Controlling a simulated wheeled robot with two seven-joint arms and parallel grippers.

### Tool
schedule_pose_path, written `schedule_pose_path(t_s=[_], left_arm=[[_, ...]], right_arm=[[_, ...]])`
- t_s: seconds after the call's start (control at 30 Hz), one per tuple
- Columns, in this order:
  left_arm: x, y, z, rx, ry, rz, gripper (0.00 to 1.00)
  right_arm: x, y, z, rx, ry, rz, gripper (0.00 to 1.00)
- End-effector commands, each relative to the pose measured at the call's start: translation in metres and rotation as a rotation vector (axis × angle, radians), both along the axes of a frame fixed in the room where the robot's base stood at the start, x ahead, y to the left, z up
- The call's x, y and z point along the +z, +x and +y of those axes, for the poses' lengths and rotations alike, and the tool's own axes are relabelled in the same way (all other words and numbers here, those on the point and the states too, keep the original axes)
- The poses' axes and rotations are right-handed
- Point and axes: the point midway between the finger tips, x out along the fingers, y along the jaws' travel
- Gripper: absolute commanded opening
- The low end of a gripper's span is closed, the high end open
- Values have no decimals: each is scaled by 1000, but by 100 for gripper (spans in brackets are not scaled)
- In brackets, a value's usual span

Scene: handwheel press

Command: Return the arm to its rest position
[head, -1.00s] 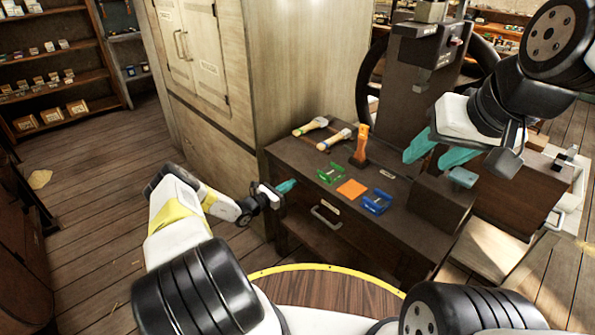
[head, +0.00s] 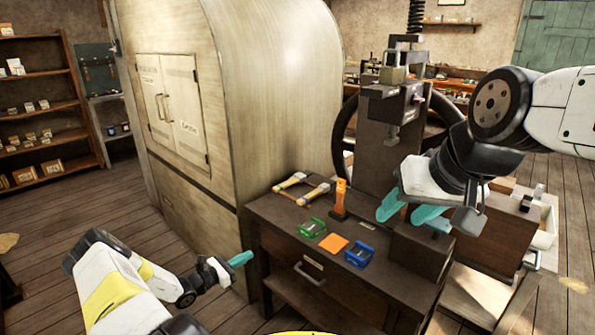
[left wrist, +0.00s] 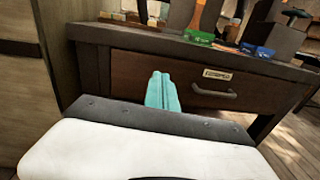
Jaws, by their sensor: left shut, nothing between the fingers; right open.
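My left gripper (head: 240,259) is shut and empty, low in front of the left side of the dark workbench (head: 280,228). In the left wrist view its teal fingers (left wrist: 162,91) lie together before the bench's drawer front (left wrist: 140,72). My right gripper (head: 410,214) is open and empty, with teal fingers apart. It is in front of the handwheel press (head: 385,125) in the picture, above the right part of the bench. I cannot tell how far it is from the press.
A green tray (head: 312,227), an orange square (head: 333,243), a blue tray (head: 359,254), an orange upright piece (head: 341,197) and two wooden-handled tools (head: 291,181) are on the bench. A tall cabinet (head: 225,130) stands behind left. Floor at left (head: 90,200) is clear.

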Motion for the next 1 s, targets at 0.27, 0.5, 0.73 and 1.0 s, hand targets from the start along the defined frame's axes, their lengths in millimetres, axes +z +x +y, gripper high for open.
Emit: schedule_pose_path(t_s=[0.27,0.5,0.73,1.0], left_arm=[[114,-8,-56,-377,338,-133,0],[207,-47,-99,-691,673,-265,0],[287,-101,-124,-932,1000,-403,0],[367,-177,-135,-1128,1379,-583,0]], right_arm=[[0,0,0,0,0,0,48],[0,0,0,0,0,0,48],[0,0,0,0,0,0,48],[0,0,0,0,0,0,48]])
